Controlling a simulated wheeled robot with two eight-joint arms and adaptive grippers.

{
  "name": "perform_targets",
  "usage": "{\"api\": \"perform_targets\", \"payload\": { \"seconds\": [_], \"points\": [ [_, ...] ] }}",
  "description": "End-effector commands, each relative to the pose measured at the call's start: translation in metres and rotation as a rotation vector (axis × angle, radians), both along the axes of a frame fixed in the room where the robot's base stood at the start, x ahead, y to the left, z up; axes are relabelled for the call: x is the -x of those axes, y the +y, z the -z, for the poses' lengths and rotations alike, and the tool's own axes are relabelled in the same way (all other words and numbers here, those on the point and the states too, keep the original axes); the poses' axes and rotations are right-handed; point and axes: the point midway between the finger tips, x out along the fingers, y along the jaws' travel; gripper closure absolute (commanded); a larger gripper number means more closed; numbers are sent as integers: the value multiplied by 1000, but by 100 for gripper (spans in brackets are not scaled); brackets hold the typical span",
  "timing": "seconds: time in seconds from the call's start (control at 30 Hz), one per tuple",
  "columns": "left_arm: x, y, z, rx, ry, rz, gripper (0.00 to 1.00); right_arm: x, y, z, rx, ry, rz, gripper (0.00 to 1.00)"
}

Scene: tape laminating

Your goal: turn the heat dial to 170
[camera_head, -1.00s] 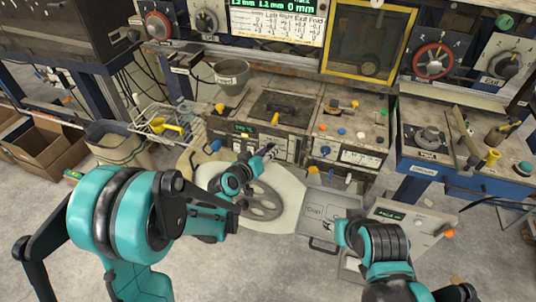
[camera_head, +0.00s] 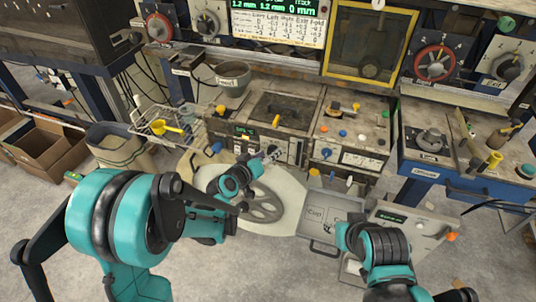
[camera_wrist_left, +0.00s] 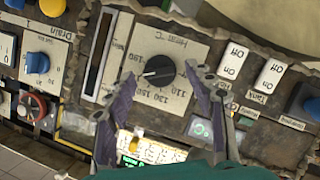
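The heat dial (camera_wrist_left: 160,70) is a round black knob on a pale scale plate, seen upside down in the left wrist view. Its white pointer mark faces the left side of the scale, between the 150 and 190 marks; the exact reading is too small to tell. My left gripper (camera_wrist_left: 162,84) is open, with one finger on each side of the dial; I cannot tell whether they touch it. In the head view the left gripper (camera_head: 272,154) is at the front of the middle control panel (camera_head: 294,150), hiding the dial.
White toggle switches (camera_wrist_left: 270,76) and a blue knob (camera_wrist_left: 37,62) flank the dial plate. A grey pot (camera_head: 232,77) stands behind.

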Motion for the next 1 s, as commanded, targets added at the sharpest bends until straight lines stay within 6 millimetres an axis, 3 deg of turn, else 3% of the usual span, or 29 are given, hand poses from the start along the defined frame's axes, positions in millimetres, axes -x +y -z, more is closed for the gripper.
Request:
{"api": "perform_targets", "payload": {
  "seconds": [0.23, 0.6, 0.8, 1.0],
  "points": [
    [15, 10, -7, 1, 0, -2, 46, 0, 0, 0, 0, 0, 0, 60],
    [79, 45, -32, 0, 0, -2, 46, 0, 0, 0, 0, 0, 0, 60],
    [95, 55, -38, -1, 0, -1, 46, 0, 0, 0, 0, 0, 0, 60],
    [99, 56, -40, 1, 0, 0, 46, 0, 0, 0, 0, 0, 0, 60]
  ]
}}
